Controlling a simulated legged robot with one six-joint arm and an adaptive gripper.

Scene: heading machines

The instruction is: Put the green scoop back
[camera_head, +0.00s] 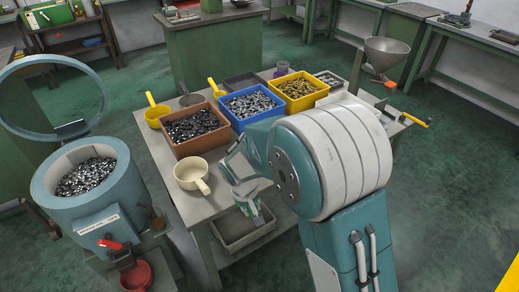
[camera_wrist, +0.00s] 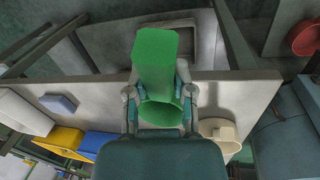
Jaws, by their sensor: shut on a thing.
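In the wrist view, the green scoop (camera_wrist: 155,60) sits between the two fingers of my gripper (camera_wrist: 160,92). My gripper is shut on it, with its flat part and its rounded part both showing. In the head view, my gripper (camera_head: 246,194) is over the front right part of the grey table (camera_head: 219,204), right of a cream scoop (camera_head: 191,175). The green scoop is mostly hidden there by my gripper and arm. The cream scoop also shows right of my gripper in the wrist view (camera_wrist: 219,132).
Brown (camera_head: 200,147), blue (camera_head: 238,116) and yellow (camera_head: 297,103) bins of metal parts stand behind my gripper. Yellow scoops (camera_head: 157,115) lie at the back left. A blue-grey hopper (camera_head: 65,208) stands left of the table. A grey tray (camera_head: 240,240) is below the tabletop.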

